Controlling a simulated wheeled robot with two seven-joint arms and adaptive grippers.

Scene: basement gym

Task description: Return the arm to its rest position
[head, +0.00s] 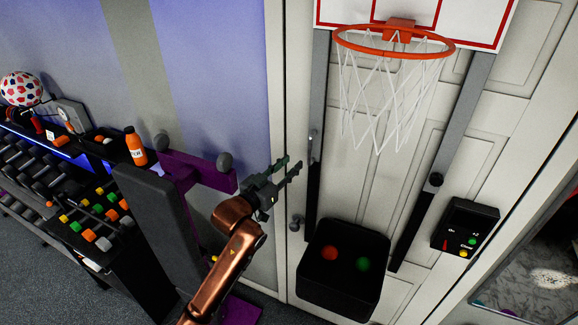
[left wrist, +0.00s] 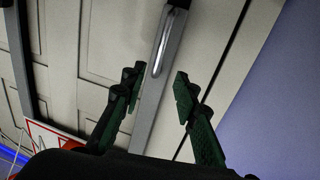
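My left arm, copper-coloured, rises from the bottom of the head view. Its left gripper (head: 288,167) is raised in front of the white door, left of the basketball net. In the left wrist view the gripper (left wrist: 156,96) has its two dark green fingers spread apart with nothing between them. Behind the fingers are the door panels and a metal handle (left wrist: 177,22). My right gripper shows in neither view.
A basketball hoop (head: 394,40) hangs on the door above a black bin (head: 342,287) holding a red ball (head: 330,253) and a green ball (head: 363,264). A button box (head: 465,227) is at right. A padded bench (head: 160,225) and dumbbell rack (head: 40,172) stand left.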

